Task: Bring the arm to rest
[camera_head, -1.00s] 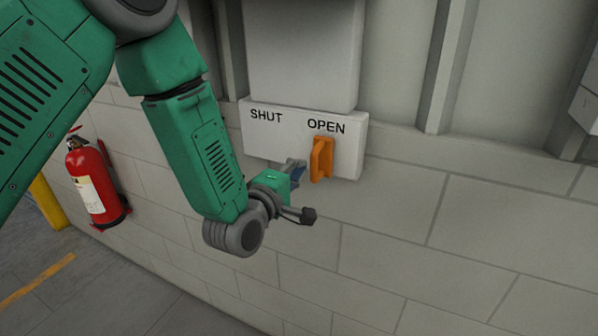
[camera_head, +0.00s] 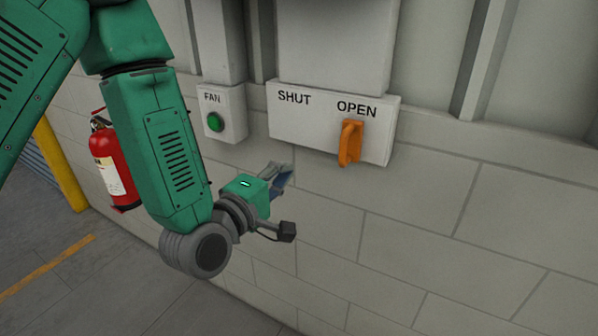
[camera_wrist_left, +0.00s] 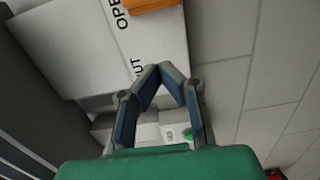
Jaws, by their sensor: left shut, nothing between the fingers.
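My left gripper (camera_head: 283,176) is shut and empty, below and left of the orange handle, in front of the block wall. In the left wrist view its fingertips (camera_wrist_left: 165,68) meet with nothing between them. The orange handle (camera_head: 350,142) hangs under the word OPEN on a white box (camera_head: 290,126) marked SHUT and OPEN. The gripper is apart from the handle. In the left wrist view the handle (camera_wrist_left: 150,4) is cut off at the top edge. My right gripper is not in view.
A FAN box (camera_head: 236,120) with a green button (camera_head: 215,122) is on the wall left of the white box, near my left forearm. A red fire extinguisher (camera_head: 118,175) stands behind my arm, beside a yellow post (camera_head: 62,170). The wall at lower right is bare.

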